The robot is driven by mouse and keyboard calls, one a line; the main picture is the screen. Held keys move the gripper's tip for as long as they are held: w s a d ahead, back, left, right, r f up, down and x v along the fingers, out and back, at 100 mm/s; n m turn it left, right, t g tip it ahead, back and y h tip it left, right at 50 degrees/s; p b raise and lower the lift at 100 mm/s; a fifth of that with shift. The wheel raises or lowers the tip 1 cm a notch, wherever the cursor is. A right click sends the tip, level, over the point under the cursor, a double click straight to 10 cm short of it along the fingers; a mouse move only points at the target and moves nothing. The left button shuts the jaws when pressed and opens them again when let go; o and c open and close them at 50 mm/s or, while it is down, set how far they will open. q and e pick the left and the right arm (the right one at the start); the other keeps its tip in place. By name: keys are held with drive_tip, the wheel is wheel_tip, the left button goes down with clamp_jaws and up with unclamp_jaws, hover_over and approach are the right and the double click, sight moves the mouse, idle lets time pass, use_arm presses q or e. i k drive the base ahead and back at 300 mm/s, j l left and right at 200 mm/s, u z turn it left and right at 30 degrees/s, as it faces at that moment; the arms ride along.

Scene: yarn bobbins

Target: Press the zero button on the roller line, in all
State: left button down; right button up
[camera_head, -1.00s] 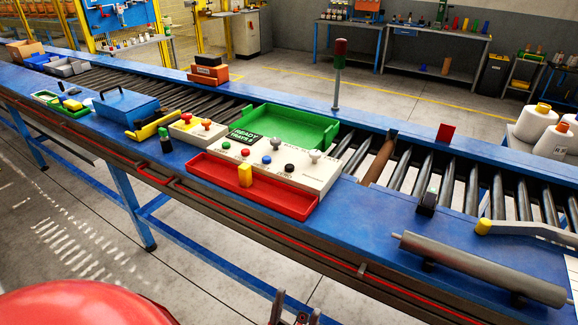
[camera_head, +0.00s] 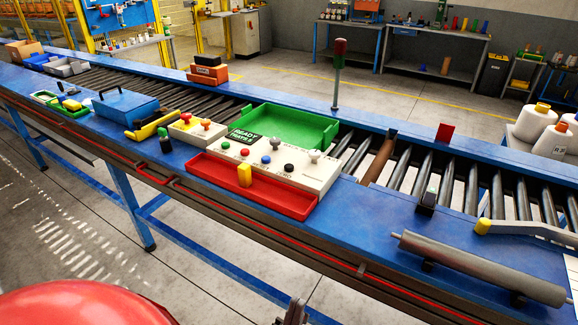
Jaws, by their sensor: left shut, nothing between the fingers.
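A green-lettered display (camera_head: 254,136) stands at the panel's back. My left gripper (camera_head: 294,313) shows only in part at the bottom edge, shut and empty, in front of and below the line's edge, apart from the panel. My right gripper is out of view.
A grey roller (camera_head: 480,268) lies at the right. Blue surface between panel and roller is mostly clear.

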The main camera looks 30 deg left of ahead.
sight(288, 167)
drive_tip(key=i+l+u, duration=0.1)
drive_tip(key=u, duration=1.15)
